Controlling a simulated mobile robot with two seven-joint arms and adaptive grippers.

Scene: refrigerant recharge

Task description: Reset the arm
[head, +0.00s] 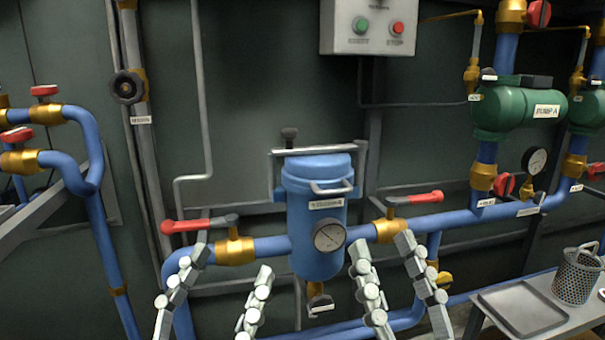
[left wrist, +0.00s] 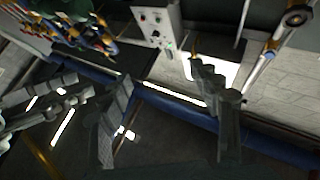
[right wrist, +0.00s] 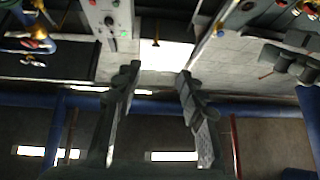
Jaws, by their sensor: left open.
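My left gripper (head: 231,262) is in the lower middle of the head view, in front of the blue pipe left of the blue filter canister (head: 318,225). Its two fingers are spread with nothing between them. The same open left gripper (left wrist: 162,72) shows in the left wrist view. My right gripper (head: 381,244) is in front of the pipe right of the canister. Its fingers are also apart and empty, as the right wrist view of the right gripper (right wrist: 159,72) shows. I cannot tell whether either gripper touches the pipes.
Red-handled valves (head: 199,224) (head: 413,198) flank the canister, which carries a round gauge (head: 329,236). A control box (head: 368,27) hangs above. Green pump A (head: 515,108) is at upper right. A shelf with a grey tray (head: 522,308) and a perforated basket (head: 577,277) stands at lower right.

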